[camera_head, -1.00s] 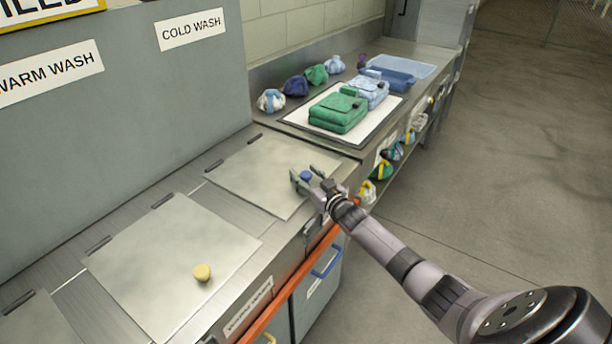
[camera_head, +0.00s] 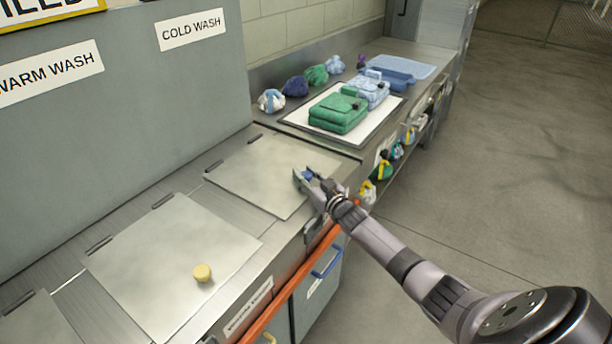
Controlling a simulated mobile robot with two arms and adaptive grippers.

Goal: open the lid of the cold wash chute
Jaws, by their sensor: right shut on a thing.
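The cold wash chute lid (camera_head: 262,172) is a flat metal plate in the counter, below the COLD WASH sign (camera_head: 190,29). It lies closed, with its hinges along the back-left edge. Its blue knob (camera_head: 308,175) stands near the front-right edge. My right gripper (camera_head: 305,179) comes in from the lower right and is shut on the blue knob, which it partly hides. My left gripper is not in view.
The warm wash lid (camera_head: 165,262) with a yellow knob (camera_head: 202,273) lies closed at the left. Several bundles line the wall. An orange rail (camera_head: 290,284) runs along the counter front.

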